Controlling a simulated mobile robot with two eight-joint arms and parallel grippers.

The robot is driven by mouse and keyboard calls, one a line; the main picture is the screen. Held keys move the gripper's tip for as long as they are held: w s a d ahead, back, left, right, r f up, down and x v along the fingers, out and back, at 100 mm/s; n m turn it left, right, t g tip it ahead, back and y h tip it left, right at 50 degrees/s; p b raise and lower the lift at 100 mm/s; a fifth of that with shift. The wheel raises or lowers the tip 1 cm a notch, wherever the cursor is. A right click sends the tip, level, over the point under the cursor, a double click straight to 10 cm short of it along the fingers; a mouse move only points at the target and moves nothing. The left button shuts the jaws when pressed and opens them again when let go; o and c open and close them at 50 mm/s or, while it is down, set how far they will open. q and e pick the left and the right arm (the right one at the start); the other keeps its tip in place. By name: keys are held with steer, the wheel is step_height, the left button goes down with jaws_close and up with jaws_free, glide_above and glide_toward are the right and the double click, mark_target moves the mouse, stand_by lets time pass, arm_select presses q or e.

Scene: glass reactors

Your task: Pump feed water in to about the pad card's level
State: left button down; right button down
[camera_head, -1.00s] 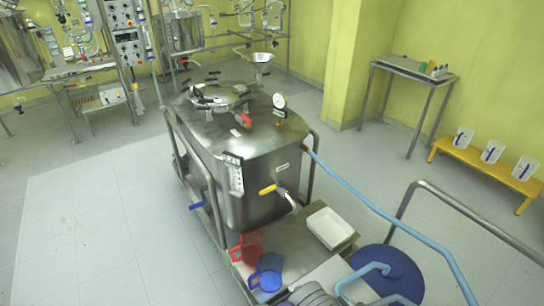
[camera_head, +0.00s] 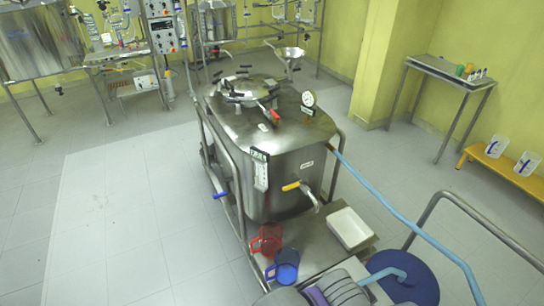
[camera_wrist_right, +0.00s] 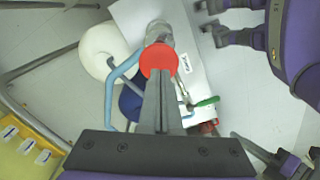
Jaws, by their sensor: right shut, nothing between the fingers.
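The steel vessel (camera_head: 275,180) stands in the middle of the head view. A white card with a dark header (camera_head: 260,170) is upright on its front left side. A yellow-handled outlet valve (camera_head: 292,186) is on its front. A light-blue hose (camera_head: 400,222) runs from its right side toward the front right. In the right wrist view my right gripper (camera_wrist_right: 160,78) is shut and empty. A round red disc (camera_wrist_right: 158,60) lies just past its fingertips; I cannot tell whether they touch. A green handle (camera_wrist_right: 206,102) is right of the fingers. The water level is hidden.
A blue drum (camera_head: 425,287) is at the front right, beside a metal rail (camera_head: 420,220). The floor at left is clear.

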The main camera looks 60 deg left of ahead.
arm_select(q)
steer(key=shift+f, duration=0.1)
arm_select(e)
steer(key=shift+f, duration=0.1)
